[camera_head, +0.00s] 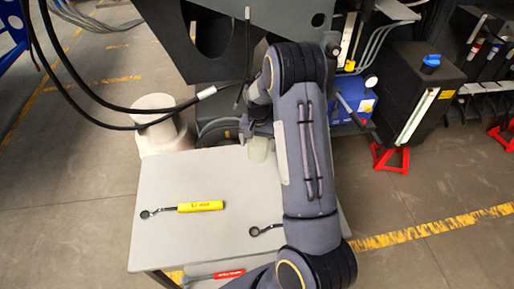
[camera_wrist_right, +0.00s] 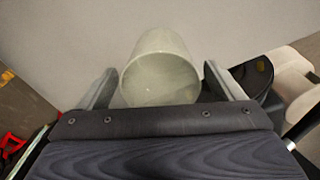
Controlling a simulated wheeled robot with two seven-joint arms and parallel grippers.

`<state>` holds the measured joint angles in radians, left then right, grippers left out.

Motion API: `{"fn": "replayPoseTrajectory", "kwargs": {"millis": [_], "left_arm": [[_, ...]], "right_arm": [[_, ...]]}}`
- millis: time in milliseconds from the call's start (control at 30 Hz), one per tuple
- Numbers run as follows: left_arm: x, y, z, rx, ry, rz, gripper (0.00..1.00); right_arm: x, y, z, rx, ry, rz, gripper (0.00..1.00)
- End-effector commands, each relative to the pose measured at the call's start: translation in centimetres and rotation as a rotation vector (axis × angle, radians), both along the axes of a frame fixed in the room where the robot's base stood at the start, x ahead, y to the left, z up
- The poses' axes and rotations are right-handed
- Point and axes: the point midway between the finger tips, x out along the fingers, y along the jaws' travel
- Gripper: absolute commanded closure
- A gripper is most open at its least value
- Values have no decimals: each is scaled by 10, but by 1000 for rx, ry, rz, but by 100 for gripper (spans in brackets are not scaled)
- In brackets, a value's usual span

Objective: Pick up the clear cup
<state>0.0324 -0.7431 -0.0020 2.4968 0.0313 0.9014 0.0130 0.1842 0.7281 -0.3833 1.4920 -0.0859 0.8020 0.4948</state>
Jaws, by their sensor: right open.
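The clear cup (camera_head: 260,149) stands near the far edge of the small grey table (camera_head: 170,237), partly hidden by my right arm and gripper in the head view. In the right wrist view the cup (camera_wrist_right: 160,68) looks pale and translucent and lies between the two fingers. My right gripper (camera_head: 257,128) is at the cup, with its fingers apart on either side; it also shows in the right wrist view (camera_wrist_right: 162,88). A gap shows beside the cup on both sides. My left gripper is not in view.
A yellow-handled wrench (camera_head: 200,206) and a second wrench (camera_head: 265,230), partly covered by my arm, lie on the table. A pale cylindrical object (camera_head: 155,115) stands behind the table's far left. Grey machinery and black cables (camera_head: 100,107) hang beyond. A black box (camera_head: 415,95) stands right.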

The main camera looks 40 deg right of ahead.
Motion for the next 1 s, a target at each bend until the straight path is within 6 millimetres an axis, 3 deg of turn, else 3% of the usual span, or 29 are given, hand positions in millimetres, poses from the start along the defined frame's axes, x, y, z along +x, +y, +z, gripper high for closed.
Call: {"fn": "replayPoseTrajectory", "kwargs": {"millis": [200, 467, 833, 1000], "left_arm": [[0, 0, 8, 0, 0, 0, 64], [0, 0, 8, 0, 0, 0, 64], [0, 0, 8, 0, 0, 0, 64], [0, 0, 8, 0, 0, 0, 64]], "right_arm": [[0, 1, -27, 1, 2, -1, 13], [1, 1, -30, 1, -1, -1, 13], [1, 1, -29, 0, 0, 0, 60], [1, 1, -29, 0, 0, 0, 61]]}}
